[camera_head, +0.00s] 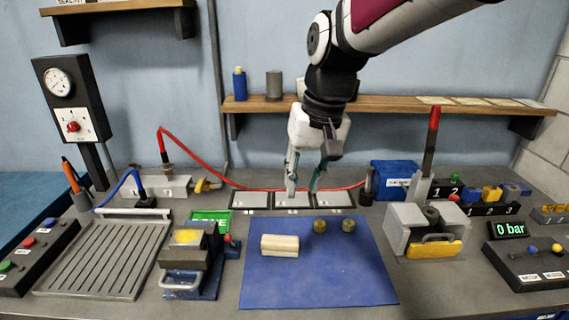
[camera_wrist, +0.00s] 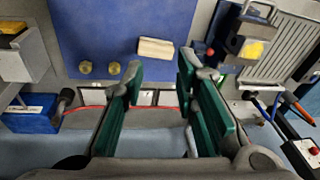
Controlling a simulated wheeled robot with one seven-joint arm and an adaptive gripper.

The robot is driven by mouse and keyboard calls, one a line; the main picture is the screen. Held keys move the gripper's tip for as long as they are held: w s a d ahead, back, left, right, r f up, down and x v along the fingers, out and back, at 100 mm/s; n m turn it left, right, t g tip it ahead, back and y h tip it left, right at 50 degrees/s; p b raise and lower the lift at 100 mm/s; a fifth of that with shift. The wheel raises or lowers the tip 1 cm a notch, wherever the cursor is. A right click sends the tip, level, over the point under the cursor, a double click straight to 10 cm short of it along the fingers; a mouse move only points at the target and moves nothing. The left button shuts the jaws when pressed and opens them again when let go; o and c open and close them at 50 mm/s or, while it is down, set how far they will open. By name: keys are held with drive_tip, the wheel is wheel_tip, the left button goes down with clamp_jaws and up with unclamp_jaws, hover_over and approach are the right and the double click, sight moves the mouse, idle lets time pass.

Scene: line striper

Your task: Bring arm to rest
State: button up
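My gripper (camera_head: 304,188) hangs from my arm, pointing down above the row of framed white plates (camera_head: 293,200) at the back of the bench. In the wrist view my gripper (camera_wrist: 160,75) shows its two green-padded fingers spread apart with nothing between them. It is behind the blue mat (camera_head: 320,275). A pale block (camera_head: 280,245) lies on the mat, apart from my gripper. Two small brass pieces (camera_head: 320,226) (camera_head: 348,226) stand near the mat's back edge.
A wooden shelf (camera_head: 390,104) runs along the wall behind my arm. A red hose (camera_head: 205,160) crosses behind the plates. A grey vise-like device (camera_head: 190,258) stands left of the mat, a grey holder with a yellow front (camera_head: 425,235) right. The front of the mat is clear.

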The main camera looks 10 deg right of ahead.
drive_tip(key=shift+s, duration=0.1)
idle(0.3)
drive_tip(key=s+d+t, duration=0.1)
drive_tip(key=s+d, duration=0.1)
drive_tip(key=s, duration=0.4)
drive_tip(key=s+d+r+t+h, duration=0.1)
drive_tip(key=s+d, duration=0.2)
drive_tip(key=s, duration=0.3)
drive_tip(key=s+d+t, duration=0.1)
drive_tip(key=s+d, duration=0.1)
drive_tip(key=s, duration=0.4)
drive_tip(key=shift+d+r, duration=0.25)
